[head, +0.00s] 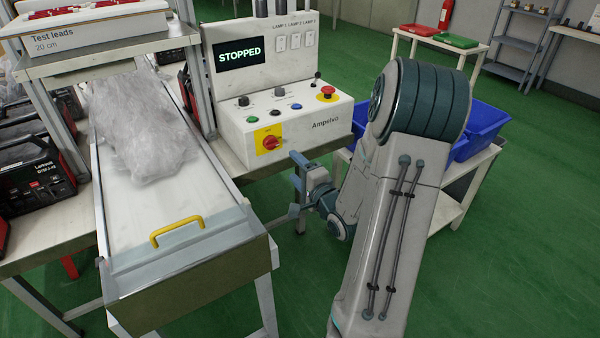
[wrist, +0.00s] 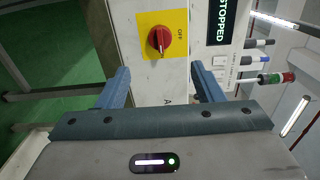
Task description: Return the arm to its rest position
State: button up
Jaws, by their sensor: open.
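My arm (head: 405,200) stands in the right of the head view, folded at a large joint. My gripper (head: 296,182) hangs low in front of the control panel (head: 320,112). In the wrist view my gripper (wrist: 161,80) has its two fingers spread with nothing between them. Past the fingertips are the panel's red rotary switch (wrist: 160,40) on a yellow plate and the "STOPPED" display. The red switch (head: 270,142) also shows in the head view, apart from the gripper.
A conveyor (head: 160,215) with a yellow handle and crumpled clear plastic (head: 140,120) lies at left. A cart with blue bins (head: 485,120) stands behind my arm. Green floor (head: 520,250) is open at right.

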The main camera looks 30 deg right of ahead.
jog(key=shift+s, duration=0.85)
jog(key=s+a+r+n+g+h+p, duration=0.3)
jog(key=a+r+n+g+p, duration=0.4)
jog(key=r+n+g, duration=0.15)
jog(key=s+a+r+n+g+y+p, duration=0.1)
jog(key=s+a+r+n+g+p, duration=0.1)
jog(key=s+a, duration=0.4)
jog(key=s+a+r+n+g+y+p, duration=0.1)
jog(key=s+a+r+n+g+p, duration=0.2)
jog(key=s+r+n, duration=0.4)
jog(key=s+a+g, duration=0.1)
jog(key=s+a, duration=0.1)
jog(key=s, duration=0.2)
jog(key=shift+a+g+p, duration=0.3)
jog(key=shift+a+g, duration=0.05)
